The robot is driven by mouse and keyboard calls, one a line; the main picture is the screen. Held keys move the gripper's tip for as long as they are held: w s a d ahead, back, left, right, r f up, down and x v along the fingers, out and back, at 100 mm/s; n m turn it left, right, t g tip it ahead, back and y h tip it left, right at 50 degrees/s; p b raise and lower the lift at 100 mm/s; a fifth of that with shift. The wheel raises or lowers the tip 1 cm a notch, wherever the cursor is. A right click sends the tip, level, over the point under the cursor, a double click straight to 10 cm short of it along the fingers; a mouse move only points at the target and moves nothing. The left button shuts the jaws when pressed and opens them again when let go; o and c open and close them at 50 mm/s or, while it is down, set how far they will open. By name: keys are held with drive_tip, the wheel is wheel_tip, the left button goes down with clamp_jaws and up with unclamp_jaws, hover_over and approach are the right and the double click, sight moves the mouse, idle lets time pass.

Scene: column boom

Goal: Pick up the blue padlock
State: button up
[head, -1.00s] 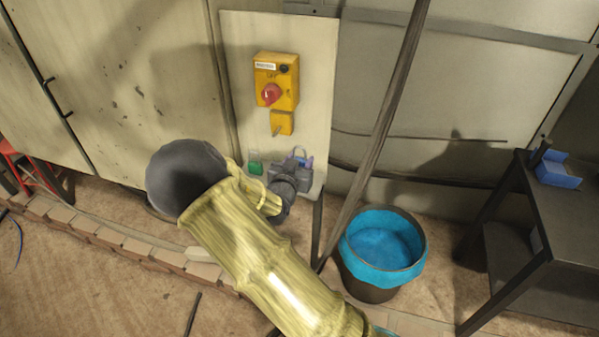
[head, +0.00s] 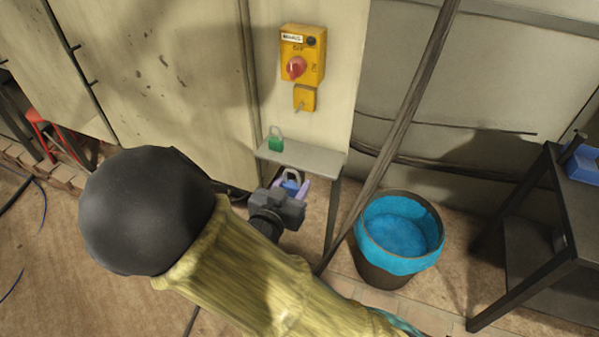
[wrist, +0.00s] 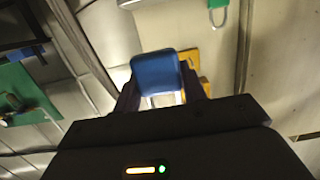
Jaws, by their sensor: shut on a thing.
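The blue padlock (head: 291,186) with its silver shackle is between the fingers of my gripper (head: 291,188), in front of the small grey shelf. In the wrist view the blue padlock (wrist: 155,75) sits between the two dark fingers of my gripper (wrist: 160,90), which is shut on it. The fingers hide its sides. It is held clear of the shelf, with the shackle upward in the head view.
A green padlock (head: 276,140) stands on the grey shelf (head: 312,157). Above is a yellow switch box (head: 302,55) with a red knob. A blue-lined bin (head: 398,240) and a dark table (head: 560,235) stand to the right. A slanting pole (head: 395,130) crosses behind.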

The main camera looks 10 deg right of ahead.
drive_tip(key=shift+s, duration=0.1)
idle(0.6)
drive_tip(key=shift+r+p, duration=0.55)
drive_tip(key=shift+p, duration=0.05)
drive_tip(key=shift+s+r+p, duration=0.1)
drive_tip(key=shift+r+p, duration=0.35)
drive_tip(key=shift+r, duration=0.05)
drive_tip(key=shift+a, duration=0.1)
drive_tip(key=shift+f, duration=0.1)
drive_tip(key=w+d+f+n+t+y, duration=0.1)
drive_tip(key=w+d+f+n+y, duration=0.2)
drive_tip(key=f, duration=0.6)
drive_tip(key=w+d+f+n+t+y, duration=0.1)
drive_tip(key=w+d+f+y, duration=0.25)
drive_tip(key=f, duration=0.55)
drive_tip(key=s+d+f+n+y, duration=0.1)
drive_tip(key=s+d+f+n, duration=0.1)
drive_tip(key=f, duration=0.7)
drive_tip(key=shift+d+f, duration=0.35)
drive_tip(key=shift+d, duration=0.55)
